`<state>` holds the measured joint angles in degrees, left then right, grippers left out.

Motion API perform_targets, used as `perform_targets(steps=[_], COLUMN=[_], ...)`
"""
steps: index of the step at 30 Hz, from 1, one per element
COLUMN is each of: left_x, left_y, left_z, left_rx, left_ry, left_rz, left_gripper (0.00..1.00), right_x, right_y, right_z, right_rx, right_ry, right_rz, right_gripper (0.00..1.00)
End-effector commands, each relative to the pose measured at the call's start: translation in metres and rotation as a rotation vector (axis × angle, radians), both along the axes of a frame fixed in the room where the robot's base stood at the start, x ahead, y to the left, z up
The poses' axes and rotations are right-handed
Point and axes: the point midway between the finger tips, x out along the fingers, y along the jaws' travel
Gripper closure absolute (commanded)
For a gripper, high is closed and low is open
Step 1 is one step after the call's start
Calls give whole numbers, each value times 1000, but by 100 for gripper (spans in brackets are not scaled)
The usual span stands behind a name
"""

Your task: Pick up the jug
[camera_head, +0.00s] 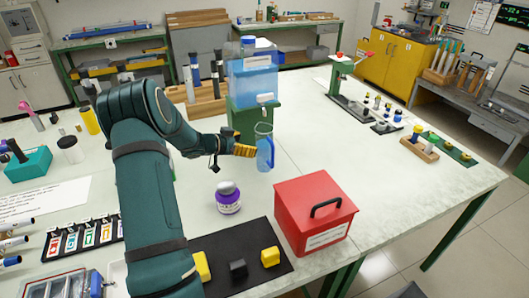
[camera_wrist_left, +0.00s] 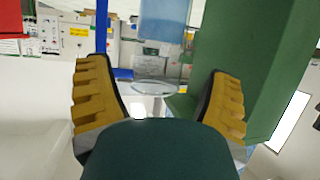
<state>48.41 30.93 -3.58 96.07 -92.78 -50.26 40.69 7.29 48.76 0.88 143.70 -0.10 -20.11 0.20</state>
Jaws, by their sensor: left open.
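The jug (camera_head: 265,152) is clear and bluish and stands upright on the white table in front of the green stand. Its round clear rim (camera_wrist_left: 155,88) shows between the fingers in the left wrist view. My left gripper (camera_head: 244,150) has yellow fingers and is just left of the jug, pointing at it. In the left wrist view its two fingers (camera_wrist_left: 158,72) are spread wide with nothing clamped between them. The jug's lower part is hidden there by the dark green gripper body. I cannot tell whether a finger touches the jug. My right gripper is not in view.
A blue water tank (camera_head: 252,82) sits on the green stand (camera_head: 249,119) right behind the jug. A purple-labelled jar (camera_head: 228,202) and a red box (camera_head: 312,222) are nearer. A black mat (camera_head: 228,246) holds small blocks. The table right of the jug is clear.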

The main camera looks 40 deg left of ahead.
Motion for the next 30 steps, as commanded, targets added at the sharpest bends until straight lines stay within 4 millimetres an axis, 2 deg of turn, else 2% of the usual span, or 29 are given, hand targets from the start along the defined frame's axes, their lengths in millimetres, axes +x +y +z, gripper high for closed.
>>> perform_targets(steps=[3, 14, 22, 30], left_x=[16, 38, 70, 73], left_y=[-4, -11, -20, -20], left_z=[-9, -18, -33, -33], left_rx=[0, 0, -1, 0], left_ry=[0, 0, 0, 1], left_rz=[-1, -1, 0, 1], left_gripper=[19, 19, 19, 19], right_x=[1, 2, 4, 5], right_y=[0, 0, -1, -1], right_z=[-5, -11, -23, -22], right_rx=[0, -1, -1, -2], right_ry=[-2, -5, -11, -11], right_rz=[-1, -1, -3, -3], right_gripper=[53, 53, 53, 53])
